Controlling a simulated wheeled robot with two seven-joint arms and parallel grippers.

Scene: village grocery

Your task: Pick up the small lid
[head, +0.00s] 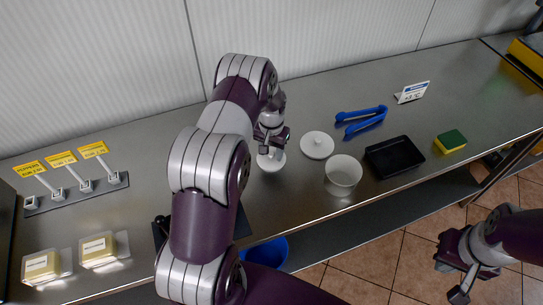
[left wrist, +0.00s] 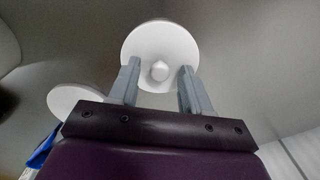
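The small white lid (head: 271,162) lies on the steel counter, partly hidden under my left gripper (head: 271,138). In the left wrist view the lid (left wrist: 160,40) shows as a white disc with a round knob (left wrist: 160,71). My left gripper (left wrist: 160,70) is open, its two fingers on either side of the knob with gaps between. A second white lid with a knob (head: 318,145) lies just to the right; its edge also shows in the left wrist view (left wrist: 75,99). My right gripper (head: 457,277) is open and empty, off the counter's front edge.
To the right on the counter (head: 240,110) are a white pot (head: 343,175), a black tray (head: 394,157), blue tongs (head: 362,119), a sponge (head: 449,141) and a small sign (head: 412,92). Cheese packs (head: 98,249) lie at the left front. A blue bucket (head: 268,252) is below.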

